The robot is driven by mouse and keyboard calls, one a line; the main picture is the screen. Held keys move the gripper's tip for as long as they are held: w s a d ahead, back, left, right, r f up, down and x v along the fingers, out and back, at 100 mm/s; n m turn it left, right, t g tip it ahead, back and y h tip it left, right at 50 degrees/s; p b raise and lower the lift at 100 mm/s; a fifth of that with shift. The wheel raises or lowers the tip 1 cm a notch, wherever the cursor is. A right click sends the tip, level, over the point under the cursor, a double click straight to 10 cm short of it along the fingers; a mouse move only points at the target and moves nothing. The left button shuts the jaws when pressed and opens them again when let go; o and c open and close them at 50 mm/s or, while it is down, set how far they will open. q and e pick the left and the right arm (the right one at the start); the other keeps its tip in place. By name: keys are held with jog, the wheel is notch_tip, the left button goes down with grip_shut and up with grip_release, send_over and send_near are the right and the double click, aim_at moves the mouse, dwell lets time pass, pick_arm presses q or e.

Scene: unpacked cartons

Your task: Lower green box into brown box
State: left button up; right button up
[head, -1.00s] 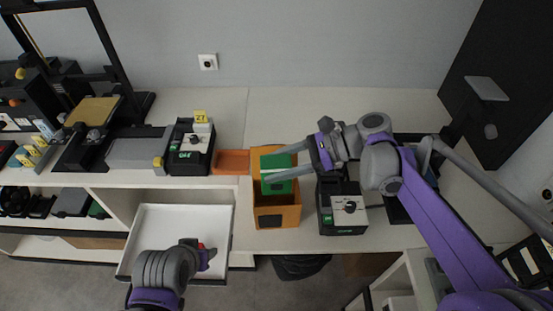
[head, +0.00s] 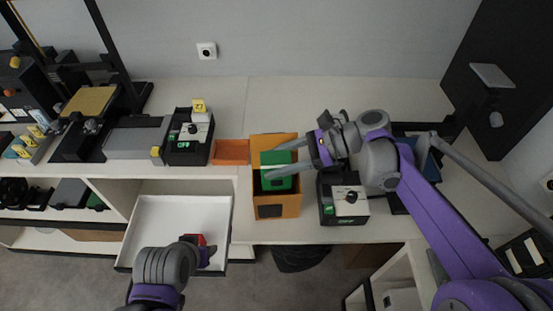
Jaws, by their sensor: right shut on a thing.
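The green box (head: 278,182) is at the mouth of the open orange-brown box (head: 277,211), which stands at the front edge of the counter. My right gripper (head: 290,160) reaches in from the right and is shut on the green box. The green box's lower part seems to be inside the brown box; how deep it sits is hard to tell.
A black device (head: 342,200) with a dial stands close to the right of the brown box. An orange flap or tray (head: 230,152) lies to its left, beside another black device (head: 190,140). The white drawer (head: 152,218) is pulled out below. The counter behind is clear.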

pick_arm(q)
jog(key=shift+s+f+b, duration=0.2)
jog(key=shift+f+b, duration=0.35)
jog(key=shift+f, duration=0.15)
jog(key=shift+s+f+b, duration=0.25)
jog(key=shift+f+b, duration=0.25)
jog(key=shift+f, duration=0.2)
jog(key=shift+s+f+b, duration=0.2)
jog(key=shift+f+b, duration=0.35)
jog(key=shift+f, duration=0.15)
pick_arm(e)
jog(key=shift+f, duration=2.5)
jog(key=o, duration=1.5)
pick_arm(q)
jog(key=shift+r, duration=0.1)
pick_arm(e)
jog(key=shift+r, duration=0.1)
jog(key=shift+r+p, duration=1.65)
jog(key=shift+r, duration=1.25)
jog(key=shift+r+p, duration=1.2)
jog(key=shift+r, duration=1.4)
pick_arm(q)
notch_tip(320, 180, up, 7)
jog(key=w, duration=0.2)
jog(key=shift+w+r, duration=0.15)
jog(key=shift+w, duration=0.2)
